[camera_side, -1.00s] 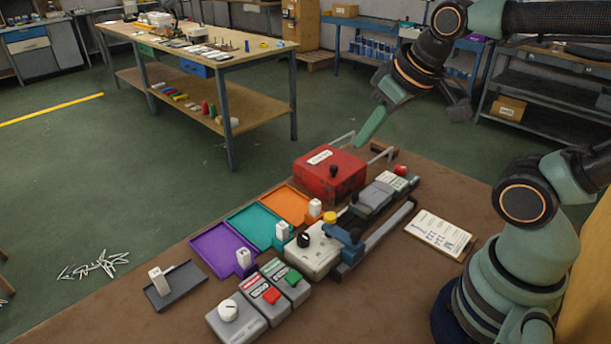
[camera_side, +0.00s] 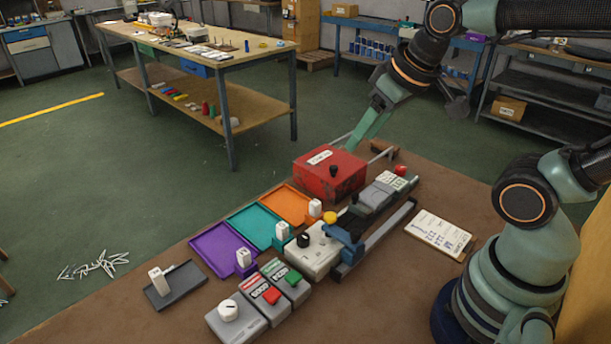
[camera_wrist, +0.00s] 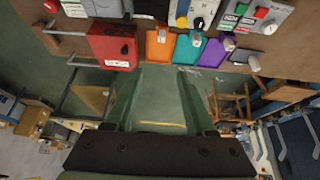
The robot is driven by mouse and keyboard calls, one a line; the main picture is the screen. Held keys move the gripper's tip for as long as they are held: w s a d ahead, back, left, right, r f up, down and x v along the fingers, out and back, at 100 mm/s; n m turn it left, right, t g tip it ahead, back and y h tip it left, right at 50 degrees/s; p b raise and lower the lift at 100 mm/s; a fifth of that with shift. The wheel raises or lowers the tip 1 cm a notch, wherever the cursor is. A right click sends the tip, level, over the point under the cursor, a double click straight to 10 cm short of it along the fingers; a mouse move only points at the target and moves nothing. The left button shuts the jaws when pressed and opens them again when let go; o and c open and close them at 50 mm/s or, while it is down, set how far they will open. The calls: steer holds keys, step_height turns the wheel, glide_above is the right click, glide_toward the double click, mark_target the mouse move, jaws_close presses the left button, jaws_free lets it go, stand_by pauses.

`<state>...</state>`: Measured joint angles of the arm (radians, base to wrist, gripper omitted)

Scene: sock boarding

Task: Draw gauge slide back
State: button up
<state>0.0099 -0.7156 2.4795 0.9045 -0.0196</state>
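The gauge slide looks to be the blue block (camera_side: 346,243) on a long grey rail (camera_side: 385,238), beside a white unit with a black knob and yellow button (camera_side: 312,250). The block sits at the near end of the rail. My gripper (camera_side: 350,146) hangs in the air behind the red box, well away from the slide. In the wrist view my gripper (camera_wrist: 160,72) shows two green fingers apart with nothing between them. The slide cannot be made out clearly there, as the bench units are cut off at the top edge.
A red box (camera_side: 330,174) with a black knob stands at the bench's far end. Purple (camera_side: 222,250), teal (camera_side: 258,225) and orange (camera_side: 288,206) trays line the left side. A clipboard (camera_side: 439,234) lies right of the rail. Grey switch boxes (camera_side: 250,304) stand in front.

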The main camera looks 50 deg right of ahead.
steer(key=w+d+f+n+g, duration=0.1)
steer(key=w+d+f+g, duration=0.2)
steer(key=w+d+f, duration=0.15)
steer(key=n+g, duration=0.1)
steer(key=g, duration=0.1)
glide_toward(355, 194)
step_height(355, 194, down, 8)
steer(key=shift+w+f, duration=0.1)
stand_by(0.4)
jaws_close()
stand_by(1.3)
